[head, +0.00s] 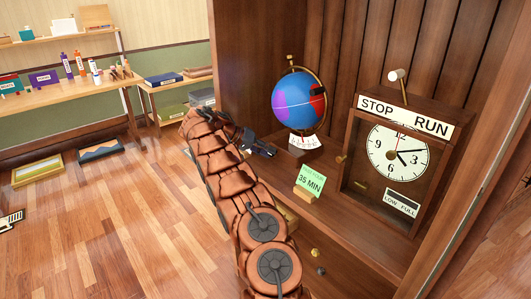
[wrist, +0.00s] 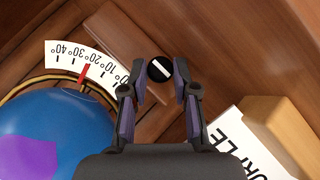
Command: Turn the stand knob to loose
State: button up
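The globe (head: 300,103) stands on the wooden shelf, blue with purple and red patches, in a brass ring. The blue ball also shows at lower left in the wrist view (wrist: 45,140). A round black knob with a white line (wrist: 159,69) shows between my fingertips. The line slants up to the right; no loose or tight mark is readable. My gripper (wrist: 160,75) is open, one finger on each side of the knob, with narrow gaps visible. In the head view my gripper (head: 262,147) is beside the globe's base, and the knob cannot be made out.
A white degree scale (wrist: 85,62) with a red pointer curves beside the globe. A white lettered card with a wooden block (wrist: 285,130) is close at the right. A green "35 MIN" card (head: 311,180) and a STOP/RUN clock box (head: 370,205) stand right of my arm.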

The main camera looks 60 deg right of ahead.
jog(key=o, duration=0.3)
jog(key=shift+w+a, duration=0.2)
jog(key=shift+w, duration=0.15)
jog(key=shift+o, duration=0.7)
jog(key=shift+s+d+f, duration=0.1)
jog(key=shift+s+d, duration=0.05)
jog(key=shift+s, duration=0.05)
jog(key=shift+s, duration=0.1)
jog(key=shift+v, duration=3.65)
jog(key=shift+r, duration=0.25)
jog(key=shift+a, duration=0.25)
